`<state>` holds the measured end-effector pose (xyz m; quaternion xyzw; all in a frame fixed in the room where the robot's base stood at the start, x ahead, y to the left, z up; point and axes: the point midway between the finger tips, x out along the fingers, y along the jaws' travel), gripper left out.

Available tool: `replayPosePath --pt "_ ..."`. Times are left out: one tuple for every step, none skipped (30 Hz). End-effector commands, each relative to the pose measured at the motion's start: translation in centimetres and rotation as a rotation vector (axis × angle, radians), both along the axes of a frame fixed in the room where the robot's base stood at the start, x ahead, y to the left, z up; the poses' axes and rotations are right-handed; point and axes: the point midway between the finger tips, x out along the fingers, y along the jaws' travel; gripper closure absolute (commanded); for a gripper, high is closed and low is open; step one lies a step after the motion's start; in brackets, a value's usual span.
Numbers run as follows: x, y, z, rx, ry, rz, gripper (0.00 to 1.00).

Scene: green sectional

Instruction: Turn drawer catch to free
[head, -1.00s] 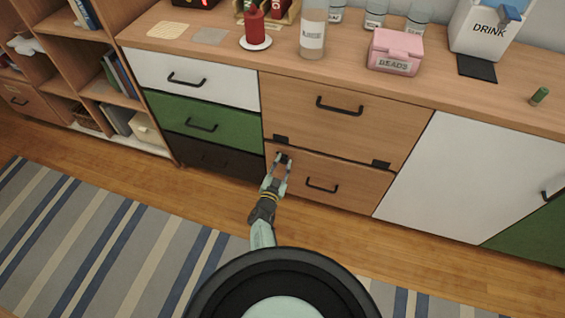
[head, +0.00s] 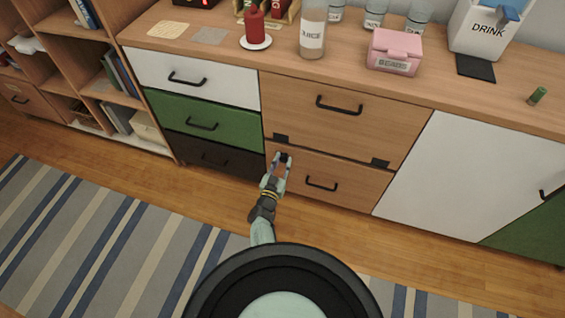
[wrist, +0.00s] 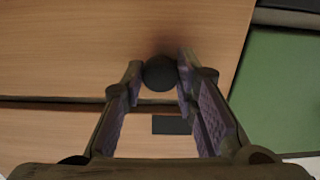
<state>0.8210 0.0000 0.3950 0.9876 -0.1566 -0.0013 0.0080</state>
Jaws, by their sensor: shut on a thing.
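The drawer catch is a small dark round knob (wrist: 160,74) on the lower wooden drawer front (head: 345,187), near its upper left corner in the head view. My gripper (head: 283,160) reaches up to it from the front. In the wrist view my gripper (wrist: 160,80) has its two fingertips on either side of the knob and is shut on it. Most of the catch is hidden by the fingers in the head view, so its turn angle cannot be read. The lower drawer front looks closed.
White, green and dark drawers stand left, a white door (head: 450,175) right. The floor and striped rug (head: 90,235) in front are clear.

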Motion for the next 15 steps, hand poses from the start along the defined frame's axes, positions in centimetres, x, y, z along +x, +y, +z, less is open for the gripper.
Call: replayPosePath --pt "0.17 0.05 0.20 0.000 -0.003 0.001 1.00" --pt "0.17 0.05 0.20 0.000 -0.003 0.001 1.00" --pt "0.17 0.05 0.20 0.000 -0.003 0.001 0.71" --pt "0.17 0.05 0.20 0.000 -0.003 0.001 0.69" --pt "0.16 0.06 0.19 0.000 -0.003 0.001 0.67" --pt "0.14 0.05 0.17 0.000 -0.003 0.001 0.64" --pt "0.12 0.06 0.16 0.000 -0.002 0.001 0.62" --pt "0.11 0.05 0.14 0.000 -0.002 0.001 0.60" --pt "0.10 0.04 0.12 0.000 -0.002 0.001 0.58" --pt "0.09 0.04 0.10 0.001 -0.001 0.001 0.56" --pt "0.08 0.04 0.09 0.001 -0.001 0.001 0.54" --pt "0.06 0.03 0.08 0.001 -0.001 0.001 0.52" --pt "0.05 0.04 0.07 0.001 -0.001 0.001 0.52" --pt "0.05 0.03 0.06 0.001 -0.001 0.000 0.52" --pt "0.04 0.03 0.06 0.001 -0.001 0.000 0.52"
